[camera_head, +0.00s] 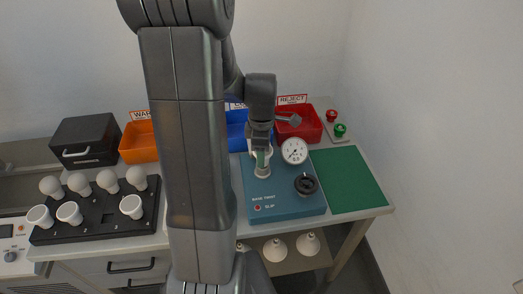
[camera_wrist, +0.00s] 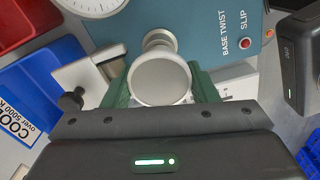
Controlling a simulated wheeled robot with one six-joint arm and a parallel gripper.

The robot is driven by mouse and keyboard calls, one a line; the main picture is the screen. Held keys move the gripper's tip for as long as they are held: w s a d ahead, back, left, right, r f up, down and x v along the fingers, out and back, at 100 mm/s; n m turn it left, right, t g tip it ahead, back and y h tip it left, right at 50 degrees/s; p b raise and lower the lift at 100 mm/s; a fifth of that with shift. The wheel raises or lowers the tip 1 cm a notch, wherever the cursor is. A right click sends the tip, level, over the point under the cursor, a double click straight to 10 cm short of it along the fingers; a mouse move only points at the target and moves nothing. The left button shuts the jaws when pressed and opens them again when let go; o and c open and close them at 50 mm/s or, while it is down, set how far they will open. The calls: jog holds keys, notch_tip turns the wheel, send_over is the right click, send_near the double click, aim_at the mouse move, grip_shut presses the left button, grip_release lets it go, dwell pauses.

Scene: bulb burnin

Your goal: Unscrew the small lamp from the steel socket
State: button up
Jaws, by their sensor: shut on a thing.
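My gripper (camera_head: 261,157) points down over the blue test unit, with its green-padded fingers shut on the small lamp. In the wrist view the lamp (camera_wrist: 160,84) shows as a pale round face between the green pads. The steel socket (camera_head: 262,172) stands on the blue unit right below my fingers in the head view. My fingers hide much of the lamp there. I cannot tell whether the lamp's base is still in the socket.
A red reject bin (camera_head: 311,128), blue bin (camera_head: 237,140) and orange bin (camera_head: 137,141) stand behind. A black rack (camera_head: 96,217) holds several bulbs. The green mat (camera_head: 347,178) is clear.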

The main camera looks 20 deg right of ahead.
jog(key=n, duration=0.5)
jog(key=shift+s, duration=0.1)
jog(key=n, duration=0.5)
jog(key=shift+n, duration=0.3)
jog(key=o, duration=0.9)
jog(key=shift+c, duration=0.2)
